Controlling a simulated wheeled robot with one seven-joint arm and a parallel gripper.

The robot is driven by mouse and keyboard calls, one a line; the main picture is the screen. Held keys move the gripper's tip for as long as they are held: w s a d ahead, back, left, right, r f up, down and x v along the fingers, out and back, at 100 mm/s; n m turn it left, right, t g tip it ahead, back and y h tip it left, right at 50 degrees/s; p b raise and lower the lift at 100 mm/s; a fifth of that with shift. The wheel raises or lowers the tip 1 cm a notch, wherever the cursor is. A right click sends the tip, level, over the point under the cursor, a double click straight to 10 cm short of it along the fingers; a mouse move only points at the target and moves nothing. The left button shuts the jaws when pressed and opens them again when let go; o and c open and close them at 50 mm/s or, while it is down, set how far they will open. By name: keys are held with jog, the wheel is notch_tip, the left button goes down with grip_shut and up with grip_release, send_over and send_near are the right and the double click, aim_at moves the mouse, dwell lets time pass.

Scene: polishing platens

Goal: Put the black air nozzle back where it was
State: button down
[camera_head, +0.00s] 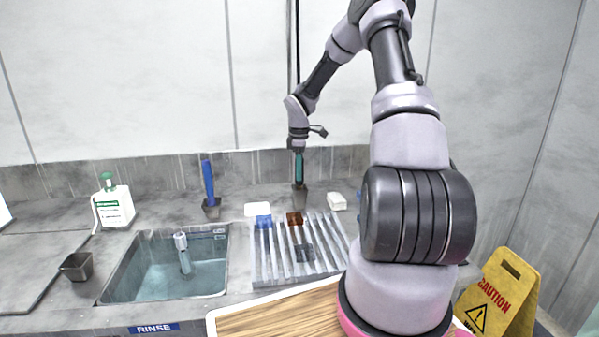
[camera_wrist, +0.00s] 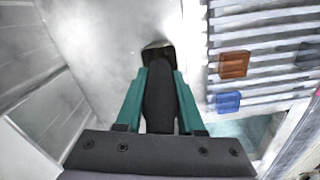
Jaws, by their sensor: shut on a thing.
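My gripper (camera_head: 299,178) points straight down at the back of the counter, its teal fingers closed. In the wrist view, the two fingers (camera_wrist: 160,112) are shut on the black air nozzle (camera_wrist: 160,95), one on each side. The nozzle's far end points at a dark grey holder cup (camera_wrist: 158,50). This cup (camera_head: 299,200) stands directly below my fingers in the head view. The nozzle's lower end meets or overlaps the cup in the picture; how deep it sits inside is hidden. The nozzle is mostly hidden by the fingers in the head view.
A blue-handled tool (camera_head: 207,180) stands in a similar cup (camera_head: 211,209) to the left. A slatted rack (camera_head: 270,268) holds a brown block (camera_head: 294,218), a blue block and a dark block. A sink (camera_head: 150,285) lies left; white blocks (camera_head: 337,201) sit nearby.

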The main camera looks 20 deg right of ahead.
jog(key=shift+f, duration=0.1)
jog(key=c, duration=0.5)
grip_release()
notch_tip(320, 180, up, 12)
jog(key=shift+r, duration=0.15)
jog(key=s+a+r+m+t, duration=0.2)
jog(key=s+a+r+m, duration=0.2)
jog(key=s+r, duration=0.4)
jog(key=s+a+r+m+t, duration=0.1)
jog(key=s+a+r+m, duration=0.25)
jog(key=s+r, duration=0.45)
jog(key=s+a+r+m+t, duration=0.1)
jog(key=s+m, duration=0.2)
jog(key=s, duration=0.3)
jog(key=s+a+r+m+t+y, duration=0.1)
jog(key=s+m, duration=0.2)
jog(key=s, duration=0.2)
jog(key=s+a+r+m+t+y, duration=0.1)
jog(key=s+m+t, duration=0.1)
jog(key=s, duration=0.4)
jog(key=shift+s+r+m, duration=0.3)
jog(key=shift+m, duration=0.45)
